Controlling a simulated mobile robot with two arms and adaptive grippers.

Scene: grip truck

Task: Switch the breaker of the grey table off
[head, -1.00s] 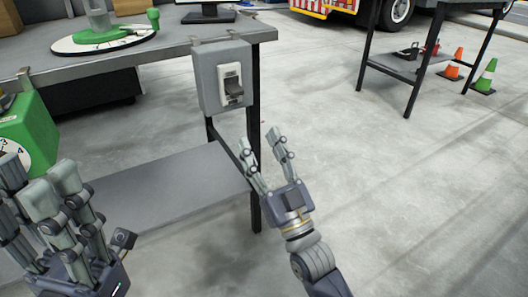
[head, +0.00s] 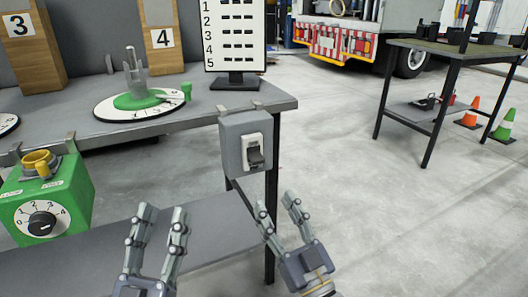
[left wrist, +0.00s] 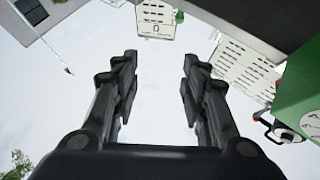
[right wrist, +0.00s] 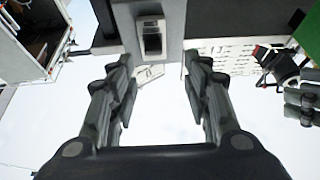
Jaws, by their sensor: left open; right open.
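The breaker is a grey box (head: 246,144) fixed to the front corner of the grey table (head: 190,118). Its white plate holds a dark switch lever (head: 256,157). It also shows in the right wrist view, where the switch (right wrist: 152,40) is above and left of the space between the fingers. My right gripper (head: 284,215) is open and empty, below and a little right of the breaker, apart from it. My left gripper (head: 161,220) is open and empty, lower left of the breaker, in front of the lower shelf.
A green box (head: 75,205) with a numbered dial hangs on the table's front at left. A round dial plate (head: 115,108) and a numbered board (head: 235,35) stand on the table. Another table (head: 400,55), cones (head: 470,112) and a truck (head: 345,40) are at right. The floor between is clear.

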